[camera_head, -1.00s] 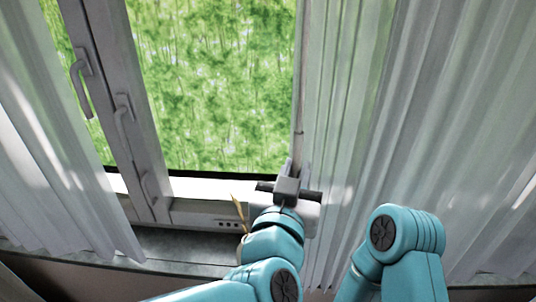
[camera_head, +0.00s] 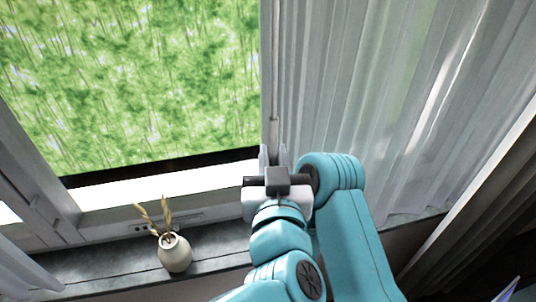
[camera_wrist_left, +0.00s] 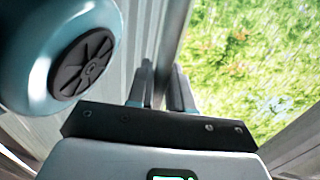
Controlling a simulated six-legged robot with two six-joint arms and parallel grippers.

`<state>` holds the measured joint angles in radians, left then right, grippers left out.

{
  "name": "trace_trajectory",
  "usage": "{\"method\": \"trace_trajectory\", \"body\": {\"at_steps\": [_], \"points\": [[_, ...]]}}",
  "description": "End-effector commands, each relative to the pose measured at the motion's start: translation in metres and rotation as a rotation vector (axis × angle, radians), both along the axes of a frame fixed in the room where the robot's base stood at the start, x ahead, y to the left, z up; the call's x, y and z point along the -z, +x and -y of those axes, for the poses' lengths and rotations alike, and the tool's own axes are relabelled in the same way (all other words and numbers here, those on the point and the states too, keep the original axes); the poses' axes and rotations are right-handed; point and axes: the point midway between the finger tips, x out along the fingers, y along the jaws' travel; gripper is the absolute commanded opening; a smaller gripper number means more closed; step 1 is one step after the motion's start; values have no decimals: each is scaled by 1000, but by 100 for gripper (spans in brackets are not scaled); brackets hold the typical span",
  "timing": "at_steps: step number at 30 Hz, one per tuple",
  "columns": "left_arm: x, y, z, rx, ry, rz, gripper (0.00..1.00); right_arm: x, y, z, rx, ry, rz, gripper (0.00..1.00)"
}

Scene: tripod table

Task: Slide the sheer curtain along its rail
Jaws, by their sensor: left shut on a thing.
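The white sheer curtain (camera_head: 345,90) hangs in folds in the right half of the head view, beside the bare window pane. The curtain's rail is out of view.
A small pale vase (camera_head: 175,252) with dry stalks stands on the grey sill (camera_head: 215,262), left of my left gripper. The window frame (camera_head: 35,180) is at the left. A dark slanted surface (camera_head: 490,200) lies at the far right.

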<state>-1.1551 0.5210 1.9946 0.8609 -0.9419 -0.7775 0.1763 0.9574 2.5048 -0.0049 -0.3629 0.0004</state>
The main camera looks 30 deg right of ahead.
Motion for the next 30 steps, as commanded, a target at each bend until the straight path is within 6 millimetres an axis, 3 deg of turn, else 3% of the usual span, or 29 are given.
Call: {"method": "trace_trajectory", "body": {"at_steps": [9, 10, 11, 24, 30], "points": [[-2, 2, 1, 0, -5, 2, 0, 0, 0, 0, 0, 0, 0, 100], [-2, 2, 1, 0, -5, 2, 27, 0, 0, 0, 0, 0, 0, 100], [-2, 2, 1, 0, -4, 3, 36, 0, 0, 0, 0, 0, 0, 100], [-1, 2, 4, 0, -1, 0, 36, 0, 0, 0, 0, 0, 0, 100], [-28, 2, 4, 1, -7, 2, 36, -3, 0, 0, 0, 0, 0, 100]]}}
